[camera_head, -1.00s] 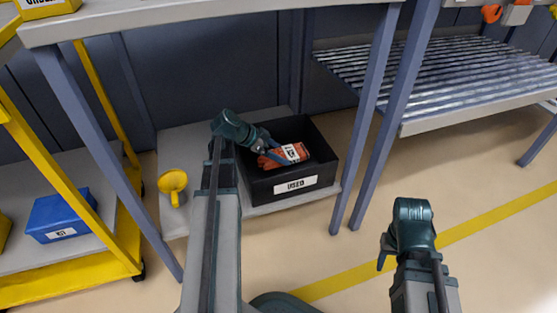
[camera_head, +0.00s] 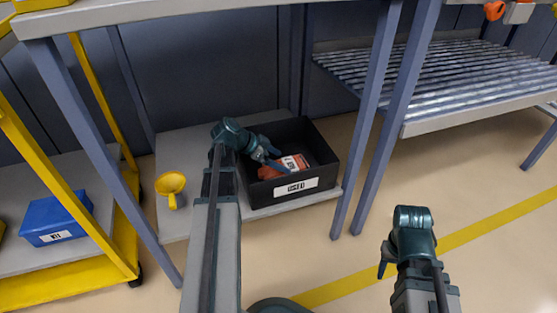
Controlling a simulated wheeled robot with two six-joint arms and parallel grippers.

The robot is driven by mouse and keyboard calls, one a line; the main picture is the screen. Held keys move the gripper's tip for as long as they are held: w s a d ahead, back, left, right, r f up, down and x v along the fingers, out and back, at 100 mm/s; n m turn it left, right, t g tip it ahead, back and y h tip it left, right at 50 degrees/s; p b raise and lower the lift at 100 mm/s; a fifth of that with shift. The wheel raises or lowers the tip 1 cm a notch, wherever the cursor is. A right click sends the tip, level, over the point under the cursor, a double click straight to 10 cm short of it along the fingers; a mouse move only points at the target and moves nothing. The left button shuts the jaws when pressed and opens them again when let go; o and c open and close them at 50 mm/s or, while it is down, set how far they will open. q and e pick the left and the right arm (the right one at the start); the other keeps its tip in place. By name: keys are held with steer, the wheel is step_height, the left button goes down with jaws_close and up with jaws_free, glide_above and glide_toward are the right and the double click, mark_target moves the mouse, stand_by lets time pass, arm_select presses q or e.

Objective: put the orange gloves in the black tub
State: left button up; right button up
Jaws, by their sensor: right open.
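The orange gloves (camera_head: 283,168), with a white label, are inside the black tub (camera_head: 325,169), low against its front wall. The tub has a white "USED" label and stands on the grey lower shelf under the bench. My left gripper (camera_head: 276,158) reaches down into the tub from the left, with its fingers at the gloves. Whether they are closed on them, and whether the gloves rest on the tub floor, I cannot tell. My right gripper (camera_head: 383,258) is open and empty, over the floor at the lower right.
A yellow funnel (camera_head: 171,188) stands on the shelf (camera_head: 180,148) left of the tub. A blue bin (camera_head: 56,221) sits on a yellow cart at the left. Bench legs (camera_head: 366,120) rise just right of the tub. A slatted rack (camera_head: 440,85) stands at the back right.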

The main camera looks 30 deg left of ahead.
arm_select(q)
steer(key=shift+r+p, duration=0.6)
steer(key=p+v, duration=0.8)
steer(key=v, duration=0.4)
steer(key=shift+r, duration=0.1)
